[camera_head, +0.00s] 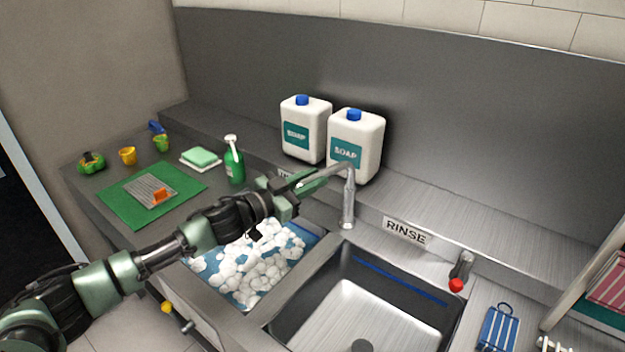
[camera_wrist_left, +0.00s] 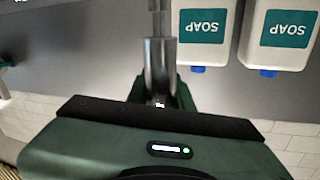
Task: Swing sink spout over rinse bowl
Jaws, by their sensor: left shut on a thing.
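The metal sink spout (camera_head: 330,173) rises from a post behind the divider between the two basins. Its arm points left, over the foamy wash bowl. My left gripper (camera_head: 300,188) is shut on the spout near its outer end. In the left wrist view, the spout (camera_wrist_left: 159,70) runs between the fingers of my left gripper (camera_wrist_left: 160,98). The rinse bowl (camera_head: 365,310) is the empty steel basin to the right, under a RINSE label (camera_head: 405,231). My right gripper is not in view.
Two white soap jugs (camera_head: 356,148) stand on the ledge close behind the spout. A green soap bottle (camera_head: 234,162) stands to the left. White foam (camera_head: 255,268) fills the left basin.

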